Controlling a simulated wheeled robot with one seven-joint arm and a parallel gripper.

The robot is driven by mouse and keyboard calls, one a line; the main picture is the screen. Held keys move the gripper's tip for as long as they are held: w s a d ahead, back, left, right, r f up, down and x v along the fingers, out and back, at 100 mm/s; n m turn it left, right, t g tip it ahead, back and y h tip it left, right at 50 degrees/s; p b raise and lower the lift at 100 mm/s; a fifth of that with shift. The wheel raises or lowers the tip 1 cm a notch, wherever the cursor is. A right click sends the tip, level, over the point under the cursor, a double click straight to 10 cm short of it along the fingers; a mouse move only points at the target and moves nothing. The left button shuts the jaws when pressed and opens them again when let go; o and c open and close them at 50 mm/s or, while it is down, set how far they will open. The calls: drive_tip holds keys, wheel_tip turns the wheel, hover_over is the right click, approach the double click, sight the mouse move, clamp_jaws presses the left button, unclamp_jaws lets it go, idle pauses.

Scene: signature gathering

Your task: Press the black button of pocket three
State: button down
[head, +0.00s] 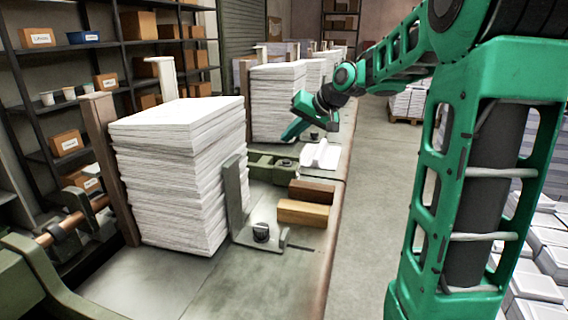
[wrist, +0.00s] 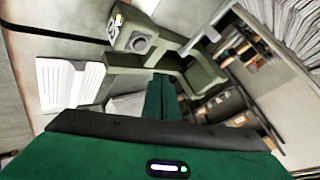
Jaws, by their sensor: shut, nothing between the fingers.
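My green gripper (head: 289,134) is shut and empty, reaching down over the bench beside the second paper stack (head: 277,100). Its closed fingers show in the wrist view (wrist: 160,92), pointing at an olive-green bracket (wrist: 172,63). A round knob (wrist: 140,43) sits on that bracket, apart from the fingertips. In the head view, a black button (head: 261,232) stands on a grey plate by the nearest stack. Another dark round part (head: 285,162) is on the olive-green piece, and a small dark one (head: 314,135) lies just beyond my gripper. I cannot tell which belongs to pocket three.
The nearest paper stack (head: 180,170) rises tall at left. Two wooden blocks (head: 303,212) and a white ridged piece (head: 320,155) lie near the bench's right edge. Shelves (head: 70,95) with boxes stand at left. The aisle floor (head: 372,190) beside the bench is clear.

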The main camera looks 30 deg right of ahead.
hover_over(290, 165)
drive_tip(key=shift+a+f, duration=0.1)
drive_tip(key=shift+f, duration=2.15)
drive_tip(key=shift+f, duration=0.2)
drive_tip(key=shift+f, duration=0.15)
drive_tip(key=shift+f, duration=0.5)
idle(0.9)
idle(0.4)
drive_tip(key=shift+r, duration=0.9)
drive_tip(key=shift+r, duration=0.1)
drive_tip(key=shift+r, duration=2.4)
